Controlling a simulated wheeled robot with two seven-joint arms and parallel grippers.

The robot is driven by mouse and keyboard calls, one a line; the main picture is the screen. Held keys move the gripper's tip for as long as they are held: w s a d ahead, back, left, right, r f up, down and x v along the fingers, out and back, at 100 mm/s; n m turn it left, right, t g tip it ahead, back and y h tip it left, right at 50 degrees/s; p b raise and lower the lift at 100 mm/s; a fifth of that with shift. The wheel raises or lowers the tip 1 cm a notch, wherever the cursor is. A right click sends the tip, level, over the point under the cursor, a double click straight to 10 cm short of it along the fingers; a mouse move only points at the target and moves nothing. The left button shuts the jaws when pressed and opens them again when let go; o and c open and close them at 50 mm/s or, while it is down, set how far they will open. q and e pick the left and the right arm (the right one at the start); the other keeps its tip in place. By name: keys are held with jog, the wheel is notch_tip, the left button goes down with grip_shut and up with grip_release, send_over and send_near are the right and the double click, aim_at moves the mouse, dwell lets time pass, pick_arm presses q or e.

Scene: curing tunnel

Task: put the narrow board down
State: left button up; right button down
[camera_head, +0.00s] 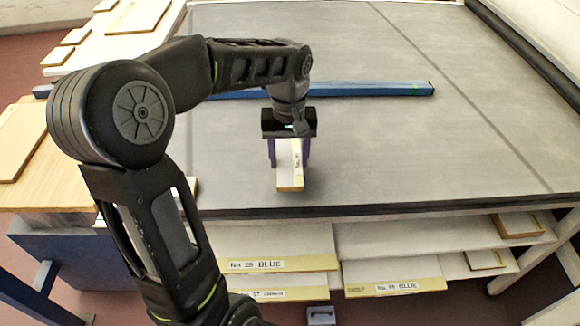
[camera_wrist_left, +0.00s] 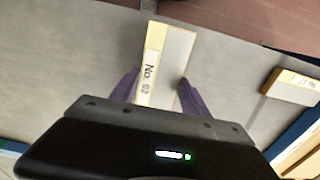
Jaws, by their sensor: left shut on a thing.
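The narrow board (camera_head: 290,177) is white-faced with a tan wooden edge and a small label. It is at the near part of the grey belt (camera_head: 380,150); whether it touches the belt I cannot tell. My left gripper (camera_head: 289,152) points down and is shut on the board. In the left wrist view the board (camera_wrist_left: 175,55) sits between the purple fingers of the gripper (camera_wrist_left: 160,92), with its label reading roughly "No. 02". Its end under the gripper body is hidden. My right gripper is not in view.
A blue bar (camera_head: 350,89) lies across the belt behind the gripper. Another labelled board (camera_wrist_left: 290,88) shows at right in the left wrist view. A wooden table (camera_head: 60,185) stands left. Labelled boards (camera_head: 395,288) sit on shelves below. The belt right of the gripper is clear.

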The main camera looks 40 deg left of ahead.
aim_at(289, 162)
pick_arm(q)
jog(key=shift+f, duration=1.85)
jog(key=shift+f, duration=0.1)
jog(key=o, duration=1.4)
notch_tip(289, 162, up, 12)
jog(key=shift+r, duration=0.15)
